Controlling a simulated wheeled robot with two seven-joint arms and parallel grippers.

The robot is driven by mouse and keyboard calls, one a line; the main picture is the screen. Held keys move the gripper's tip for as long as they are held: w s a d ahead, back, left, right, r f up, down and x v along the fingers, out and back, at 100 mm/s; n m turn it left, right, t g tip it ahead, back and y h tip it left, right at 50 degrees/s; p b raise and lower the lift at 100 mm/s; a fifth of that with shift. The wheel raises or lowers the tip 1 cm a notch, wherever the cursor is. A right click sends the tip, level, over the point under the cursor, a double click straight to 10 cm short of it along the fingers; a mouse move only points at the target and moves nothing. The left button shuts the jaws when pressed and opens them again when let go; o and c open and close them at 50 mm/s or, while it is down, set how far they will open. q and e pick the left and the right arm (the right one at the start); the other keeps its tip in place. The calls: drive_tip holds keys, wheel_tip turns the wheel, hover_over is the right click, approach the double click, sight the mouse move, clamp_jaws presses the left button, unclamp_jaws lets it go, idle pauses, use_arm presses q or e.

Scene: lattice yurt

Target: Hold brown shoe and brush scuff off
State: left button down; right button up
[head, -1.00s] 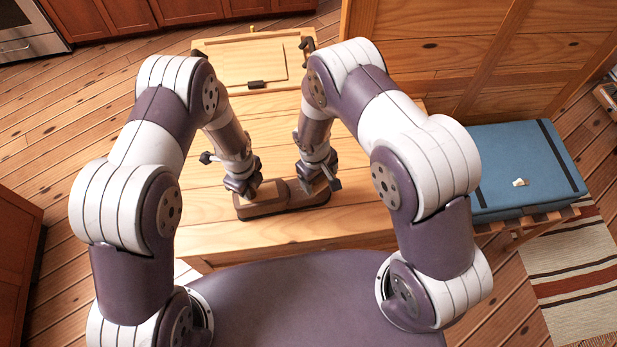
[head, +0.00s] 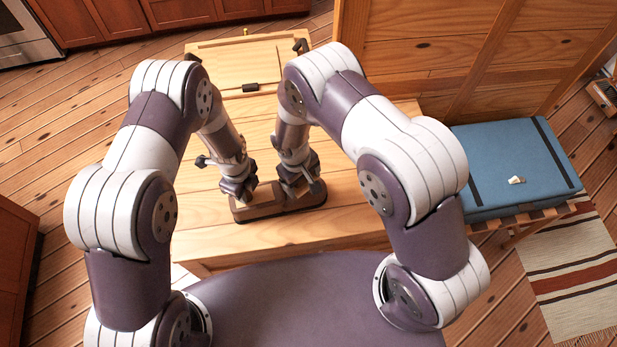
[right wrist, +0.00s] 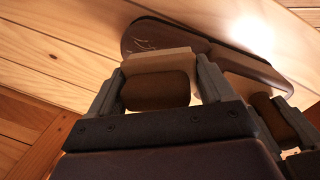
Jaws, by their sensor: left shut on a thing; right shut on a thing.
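The brown shoe (head: 275,206) lies on the wooden table (head: 300,235), pointing sideways, partly hidden by both grippers. My left gripper (head: 239,190) is shut at the shoe's left end; it also shows at the right of the right wrist view (right wrist: 272,108). My right gripper (head: 303,183) is over the shoe's right part. In the right wrist view it is shut on the brush (right wrist: 158,90), a brown block with a tan strip (right wrist: 160,63) along the shoe side. Pale scuff lines (right wrist: 143,43) show on the shoe just beyond the brush. Whether the brush touches the shoe is unclear.
A wooden board (head: 235,68) with a small black item (head: 251,87) lies at the table's back. A wooden panel (head: 450,50) rises behind. The table's front is clear.

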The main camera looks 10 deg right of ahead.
drive_tip(key=shift+a, duration=1.4)
drive_tip(key=shift+r, duration=3)
drive_tip(key=shift+r, duration=1.5)
